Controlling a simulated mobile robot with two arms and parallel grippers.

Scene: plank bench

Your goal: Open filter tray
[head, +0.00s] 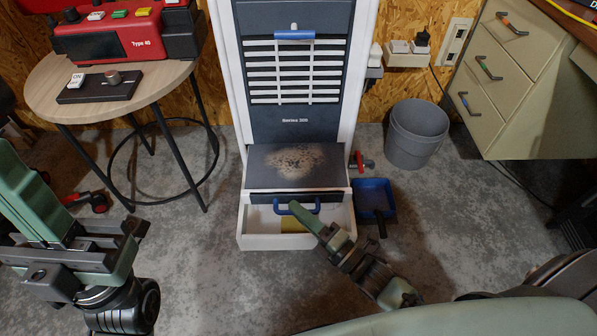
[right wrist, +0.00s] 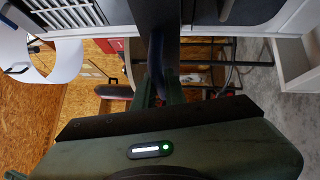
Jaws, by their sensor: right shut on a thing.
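The filter tray (head: 263,199) is at the bottom of the white and dark cabinet marked Series 300. It has a dark front with a blue bar handle (head: 283,208). A dark panel with pale dust on top (head: 258,162) sticks out just above the handle. My right gripper (head: 297,207) reaches in from the lower right and is shut on the handle. In the right wrist view the handle (right wrist: 156,55) runs up between the fingers.
A white open-topped box (head: 245,228) with something yellow inside sits below the handle. A blue dustpan (head: 370,196) lies right of it. A grey bin (head: 416,135) stands farther right. A round stool (head: 160,78) stands at left. Grey floor in front is partly clear.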

